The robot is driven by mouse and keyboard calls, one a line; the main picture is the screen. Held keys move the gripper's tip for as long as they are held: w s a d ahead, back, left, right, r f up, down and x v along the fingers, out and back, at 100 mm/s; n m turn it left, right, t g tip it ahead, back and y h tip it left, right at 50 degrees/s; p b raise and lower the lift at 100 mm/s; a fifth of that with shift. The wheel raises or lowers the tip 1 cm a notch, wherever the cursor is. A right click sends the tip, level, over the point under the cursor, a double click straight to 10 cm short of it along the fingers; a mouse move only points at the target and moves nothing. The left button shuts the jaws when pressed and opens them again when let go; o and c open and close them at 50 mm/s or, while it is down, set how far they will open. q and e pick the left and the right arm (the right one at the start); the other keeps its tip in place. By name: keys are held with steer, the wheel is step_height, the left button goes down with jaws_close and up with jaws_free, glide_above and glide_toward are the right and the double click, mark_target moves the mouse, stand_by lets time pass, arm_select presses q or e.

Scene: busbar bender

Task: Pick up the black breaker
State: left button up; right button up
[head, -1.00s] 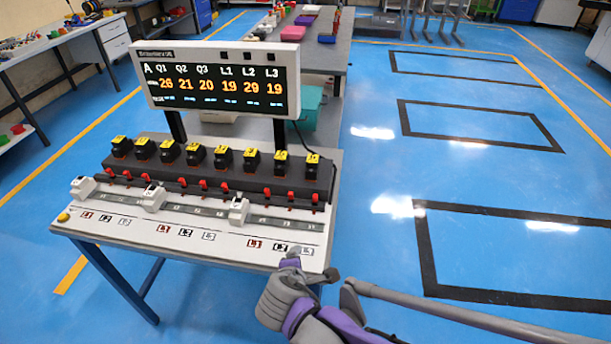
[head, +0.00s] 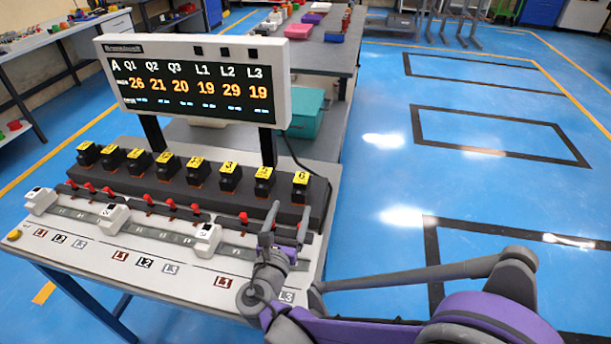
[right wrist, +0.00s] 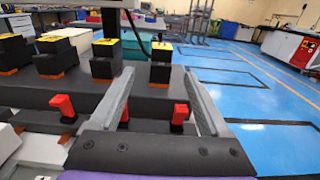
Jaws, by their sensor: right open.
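Several black breakers with yellow numbered tops stand in a row on a dark stepped rack. The rightmost black breaker (head: 301,187) has a yellow top marked 6, and it also shows in the right wrist view (right wrist: 161,66). Its neighbour (head: 264,183) stands to its left. My right gripper (head: 287,222) is open and empty, in front of the right end of the rack. In the right wrist view, the rightmost breaker appears beyond and between the fingertips (right wrist: 158,82), apart from them. My left gripper is not in view.
Red levers (head: 243,217) line the rack's front. White modules (head: 207,239) sit on a grey rail in front of them. A display panel (head: 200,80) stands behind the rack. Blue floor (head: 375,200) is open at right.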

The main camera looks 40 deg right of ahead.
mark_target(299, 185)
steer(key=x, duration=0.5)
steer(key=shift+w+d+r, duration=0.1)
steer(key=shift+d+r, duration=0.05)
steer(key=shift+d, duration=0.1)
steer(key=shift+r+x, duration=0.15)
steer(key=shift+x, duration=1.25)
steer(key=shift+r+x, duration=0.1)
steer(key=shift+x, duration=1.25)
steer(key=shift+r, duration=0.1)
jaws_close()
